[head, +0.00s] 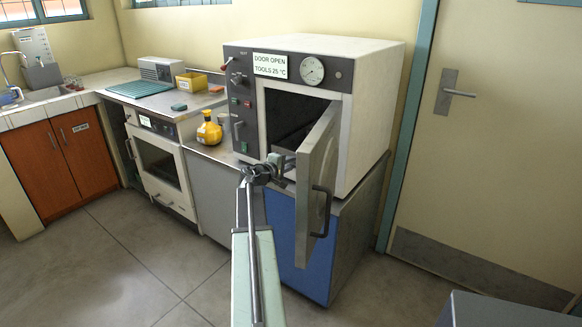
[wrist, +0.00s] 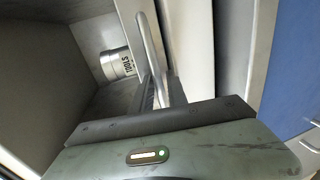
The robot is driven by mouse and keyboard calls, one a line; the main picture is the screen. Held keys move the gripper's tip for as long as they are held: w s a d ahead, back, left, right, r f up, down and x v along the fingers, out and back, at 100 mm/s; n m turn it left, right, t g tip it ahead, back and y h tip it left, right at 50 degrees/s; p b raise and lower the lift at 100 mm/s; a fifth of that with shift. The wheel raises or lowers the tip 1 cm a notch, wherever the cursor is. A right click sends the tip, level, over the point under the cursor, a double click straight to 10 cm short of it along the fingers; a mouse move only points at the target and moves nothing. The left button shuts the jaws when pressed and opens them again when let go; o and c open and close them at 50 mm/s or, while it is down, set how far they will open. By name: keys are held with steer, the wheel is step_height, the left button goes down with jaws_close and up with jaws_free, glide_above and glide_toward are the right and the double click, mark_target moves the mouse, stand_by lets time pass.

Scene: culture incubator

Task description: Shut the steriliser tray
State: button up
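The steriliser (head: 375,80) stands on a blue-fronted cabinet with its door (head: 318,165) swung open. Inside its dark chamber, the grey steriliser tray (head: 290,142) shows only in part, behind the door and my arm. My gripper (head: 262,172) is at the front of the chamber, left of the door. In the wrist view, a canister marked TOOLS (wrist: 117,64) sits on a pale metal surface. A curved metal bar (wrist: 150,42), seemingly the tray's handle, runs down to my fingers (wrist: 162,92). I cannot tell whether they grip it or only surround it.
The open door stands close to the right of my gripper, with a dark handle (head: 322,208) on its outer face. A yellow bottle (head: 209,130) stands on the counter at left. The floor (head: 150,260) in front is clear.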

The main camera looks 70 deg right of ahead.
jaws_close()
stand_by(1.4)
